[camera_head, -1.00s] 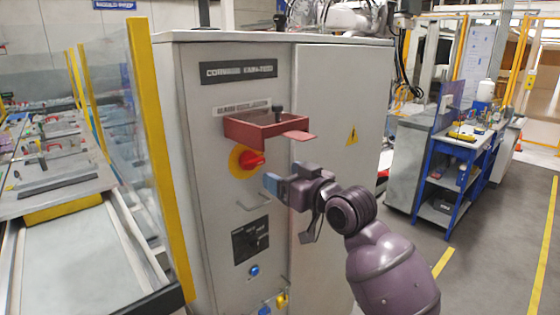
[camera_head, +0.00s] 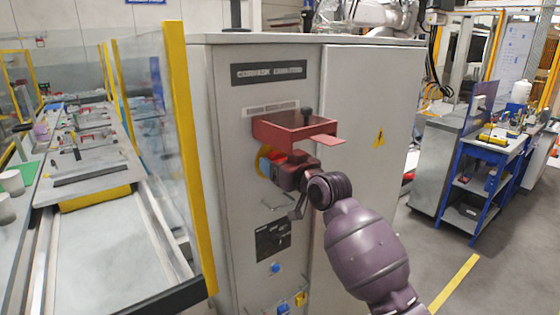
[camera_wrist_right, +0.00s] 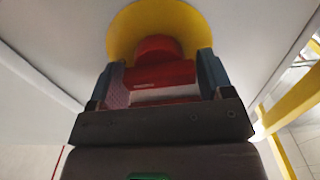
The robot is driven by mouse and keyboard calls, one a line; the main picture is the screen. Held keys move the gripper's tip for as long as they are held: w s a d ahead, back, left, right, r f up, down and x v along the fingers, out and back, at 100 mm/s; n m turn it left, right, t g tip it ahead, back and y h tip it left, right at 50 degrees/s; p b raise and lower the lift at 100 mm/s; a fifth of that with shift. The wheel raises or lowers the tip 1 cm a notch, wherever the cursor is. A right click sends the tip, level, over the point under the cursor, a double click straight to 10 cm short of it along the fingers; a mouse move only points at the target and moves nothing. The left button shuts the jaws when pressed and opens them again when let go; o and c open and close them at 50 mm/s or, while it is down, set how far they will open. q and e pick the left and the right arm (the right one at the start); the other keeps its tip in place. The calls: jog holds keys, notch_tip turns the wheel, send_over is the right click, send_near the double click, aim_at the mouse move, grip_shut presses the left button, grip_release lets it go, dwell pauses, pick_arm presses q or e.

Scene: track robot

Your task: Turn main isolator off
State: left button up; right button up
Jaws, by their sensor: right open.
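The main isolator is a red rotary handle on a yellow round plate (camera_head: 263,160) on the front of the grey cabinet. My right gripper (camera_head: 276,172) is at the isolator and hides most of it in the head view. In the right wrist view, the red handle (camera_wrist_right: 160,75) lies between the two fingers of my open right gripper (camera_wrist_right: 160,80), with the yellow plate (camera_wrist_right: 125,32) behind it. Whether the fingers touch the handle I cannot tell. My left gripper is not in view.
A dark red open tray (camera_head: 290,133) juts from the cabinet (camera_head: 365,90) just above my right gripper. Below are a small metal handle, a dark panel (camera_head: 272,238) and a blue button (camera_head: 275,268). A yellow-framed clear guard (camera_head: 190,150) stands at the left.

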jog(key=c, duration=0.6)
jog(key=shift+n, duration=0.3)
jog(key=n, duration=0.3)
jog(key=shift+a+n+b, duration=0.1)
jog(key=shift+n+b, duration=0.3)
jog(key=n, duration=0.9)
jog(key=shift+a+f+p, duration=0.1)
jog(key=shift+f+p, duration=0.05)
jog(key=shift+p, duration=0.25)
jog(key=shift+s+f+n, duration=0.1)
jog(key=shift+f+n, duration=0.05)
jog(key=shift+n, duration=2.05)
